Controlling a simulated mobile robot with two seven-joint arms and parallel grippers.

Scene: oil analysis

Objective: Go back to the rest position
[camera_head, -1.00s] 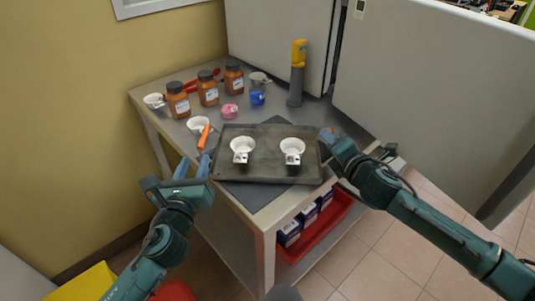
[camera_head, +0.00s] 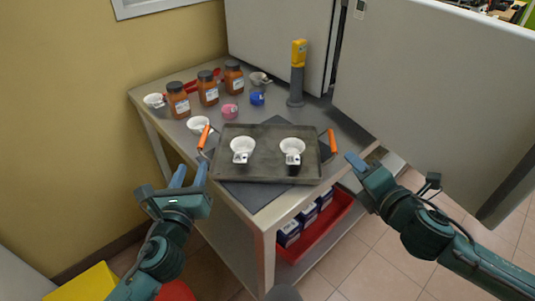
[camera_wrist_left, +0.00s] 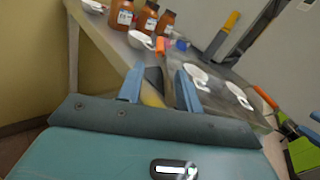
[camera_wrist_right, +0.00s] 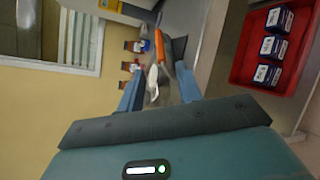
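My left gripper (camera_head: 190,174) is open and empty, in front of and below the tray's left end. Its two blue fingers stand apart in the left wrist view (camera_wrist_left: 158,92). My right gripper (camera_head: 356,163) is to the right of the tray, clear of it. In the right wrist view (camera_wrist_right: 160,92) its fingers are apart with nothing gripped between them. The dark tray (camera_head: 265,170) lies on the table with two white cups (camera_head: 242,146) (camera_head: 292,147) on it. Its orange handles (camera_head: 204,136) (camera_head: 332,141) at left and right are free of both grippers.
The metal table (camera_head: 180,137) also holds several brown jars (camera_head: 208,92), small white cups (camera_head: 198,124), a pink item (camera_head: 230,111), a blue item (camera_head: 257,98) and a yellow-topped grey device (camera_head: 297,75). A red bin (camera_head: 315,235) with boxes sits below. An open white door (camera_head: 420,90) stands right.

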